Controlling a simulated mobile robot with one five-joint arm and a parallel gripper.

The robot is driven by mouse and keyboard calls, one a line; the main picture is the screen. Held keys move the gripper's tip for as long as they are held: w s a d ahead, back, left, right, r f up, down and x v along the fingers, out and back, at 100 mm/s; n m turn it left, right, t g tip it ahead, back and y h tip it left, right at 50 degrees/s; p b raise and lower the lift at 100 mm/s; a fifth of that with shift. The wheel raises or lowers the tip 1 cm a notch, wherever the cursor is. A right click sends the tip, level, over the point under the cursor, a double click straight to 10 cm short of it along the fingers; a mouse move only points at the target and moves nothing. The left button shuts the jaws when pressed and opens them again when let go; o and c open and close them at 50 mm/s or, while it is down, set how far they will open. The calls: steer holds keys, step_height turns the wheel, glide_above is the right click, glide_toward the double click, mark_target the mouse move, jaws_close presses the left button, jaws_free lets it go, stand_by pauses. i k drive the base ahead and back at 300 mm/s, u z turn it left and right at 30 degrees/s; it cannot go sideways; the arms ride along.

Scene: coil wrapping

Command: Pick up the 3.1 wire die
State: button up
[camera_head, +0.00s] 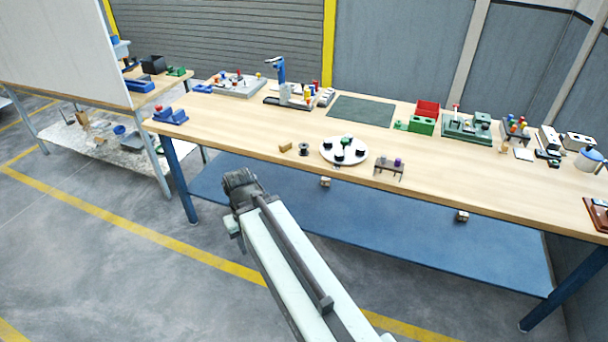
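Several small dark, roughly cylindrical pieces, one with a green top (346,141), stand on a round white plate (327,157) near the front edge of the wooden workbench (450,172). A similar dark piece (304,149) stands left of the plate. A small dark rack (379,169) with a purple-topped piece (397,162) is right of it. No size marking is readable, so I cannot tell which piece is the 3.1 wire die. My gripper (238,183) is in front of the bench, left of the plate and apart from it. Its fingers cannot be made out.
A small brown block (285,147) lies beside the lone dark piece. A dark green mat (362,110), red bin (427,109), green block (421,126) and blue-armed device (280,72) stand behind. A blue lower shelf (390,235) runs underneath. Open floor lies left of my arm.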

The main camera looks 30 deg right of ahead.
mark_target(339, 156)
steer(key=u, duration=0.15)
steer(key=i, duration=1.4)
steer(key=u, duration=0.45)
